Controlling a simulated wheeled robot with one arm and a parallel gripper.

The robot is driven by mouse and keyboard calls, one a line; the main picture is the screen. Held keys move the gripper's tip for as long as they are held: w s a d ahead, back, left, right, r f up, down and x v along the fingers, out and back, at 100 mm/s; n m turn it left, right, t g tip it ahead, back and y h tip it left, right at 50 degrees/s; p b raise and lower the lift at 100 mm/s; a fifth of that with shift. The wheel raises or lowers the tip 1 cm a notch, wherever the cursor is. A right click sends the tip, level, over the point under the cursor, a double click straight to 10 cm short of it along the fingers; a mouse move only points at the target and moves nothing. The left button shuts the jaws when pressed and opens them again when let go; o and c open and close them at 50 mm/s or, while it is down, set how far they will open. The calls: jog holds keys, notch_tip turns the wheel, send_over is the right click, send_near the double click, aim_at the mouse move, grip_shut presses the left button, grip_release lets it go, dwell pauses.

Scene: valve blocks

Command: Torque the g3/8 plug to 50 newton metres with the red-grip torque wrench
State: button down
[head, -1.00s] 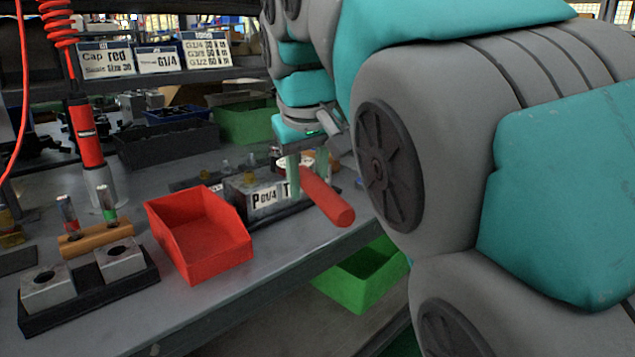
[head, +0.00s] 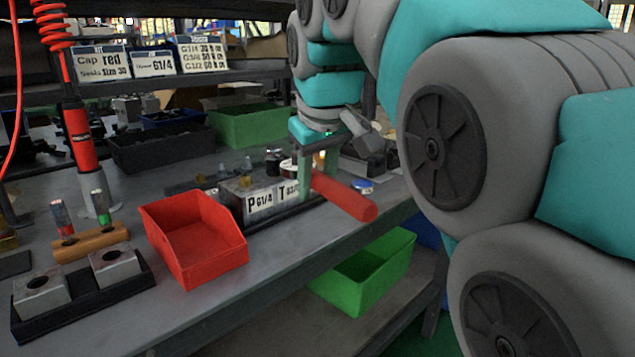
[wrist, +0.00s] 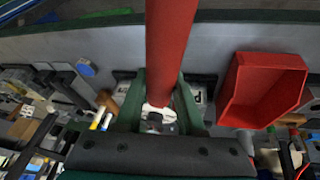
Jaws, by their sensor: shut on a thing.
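My gripper (head: 318,180) is shut on the red grip of the torque wrench (head: 346,196). Its green fingers stand on both sides of the grip, which points out toward the front edge of the bench. In the wrist view my gripper (wrist: 160,104) holds the red grip (wrist: 172,45), which runs up out of the picture. The wrench head is largely hidden by the fingers. The valve block (head: 240,199), with P G1/4 and T labels, is just left of the gripper. Small fittings stand on and behind it; I cannot tell which is the G3/8 plug.
A red bin (head: 165,235) stands left of the valve block. A black tray (head: 75,306) with two grey blocks is at the front left. A blue round cap (head: 362,183) lies right of the gripper. A green bin (head: 350,291) sits below the bench edge. Label cards (head: 152,63) stand on the shelf behind.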

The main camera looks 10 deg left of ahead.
jog(key=shift+w+d+n, duration=0.2)
jog(key=shift+d+n, duration=0.1)
jog(key=shift+w+d, duration=0.1)
jog(key=shift+w, duration=0.05)
jog(key=shift+w+d+n+y, duration=0.4)
jog(key=shift+w+d+n, duration=0.4)
jog(key=shift+n, duration=0.1)
dwell(0.3)
jog(key=shift+s+a+m+h+p, duration=0.3)
jog(key=shift+s+a+m, duration=0.6)
jog(key=shift+s+a+m+h+p, duration=0.15)
jog(key=shift+s+a+m+h, duration=0.05)
jog(key=shift+s+a+m, duration=0.3)
jog(key=shift+s+a+m+h+p, duration=0.15)
jog(key=shift+s+a+m+h, duration=0.1)
jog(key=shift+a+m, duration=0.25)
